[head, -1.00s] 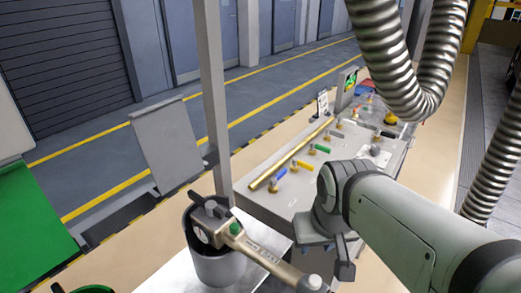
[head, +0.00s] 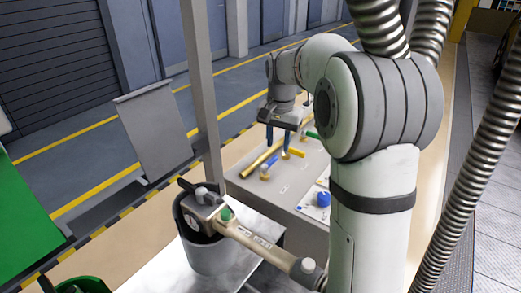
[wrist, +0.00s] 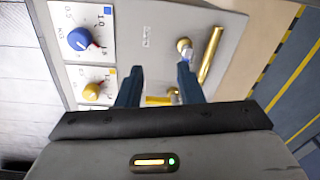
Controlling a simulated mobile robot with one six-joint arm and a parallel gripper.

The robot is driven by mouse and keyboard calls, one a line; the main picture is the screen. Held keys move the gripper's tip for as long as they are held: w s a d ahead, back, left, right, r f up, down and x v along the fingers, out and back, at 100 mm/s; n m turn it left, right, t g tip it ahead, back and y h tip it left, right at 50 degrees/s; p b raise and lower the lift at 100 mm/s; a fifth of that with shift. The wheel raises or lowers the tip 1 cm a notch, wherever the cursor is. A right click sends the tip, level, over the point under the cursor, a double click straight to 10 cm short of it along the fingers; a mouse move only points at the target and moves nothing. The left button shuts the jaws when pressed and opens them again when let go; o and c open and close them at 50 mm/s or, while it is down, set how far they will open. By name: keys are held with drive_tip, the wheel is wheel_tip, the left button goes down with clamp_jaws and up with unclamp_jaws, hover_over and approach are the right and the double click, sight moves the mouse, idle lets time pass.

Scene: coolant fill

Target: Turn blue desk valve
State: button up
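The blue desk valve (head: 267,162) has a blue lever on a brass body and sits on the grey desk, left of a yellow-handled valve (head: 293,153). In the wrist view a brass valve with a pale blue part (wrist: 186,52) shows just beyond the right fingertip, partly hidden by it. My gripper (head: 277,149) is above the desk by the blue and yellow valves, fingers pointing down. In the wrist view its two dark blue fingers (wrist: 157,70) are apart, with nothing held. A yellow handle (wrist: 160,100) shows below, between the fingers.
A brass pipe (wrist: 211,55) runs along the desk edge. Dial plates with a blue knob (wrist: 78,39) and a yellow knob (wrist: 92,92) lie to the left. A green valve handle (head: 312,134) is farther along. A grey bucket (head: 207,252) holding a tool stands nearer.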

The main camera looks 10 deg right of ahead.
drive_tip(key=m, duration=0.2)
hover_over(270, 161)
drive_tip(key=shift+g, duration=0.4)
wheel_tip(270, 161, down, 6)
drive_tip(key=shift+s+r, duration=0.1)
drive_tip(key=shift+r, duration=0.15)
wheel_tip(270, 161, down, 8)
drive_tip(key=shift+r, duration=0.15)
clamp_jaws()
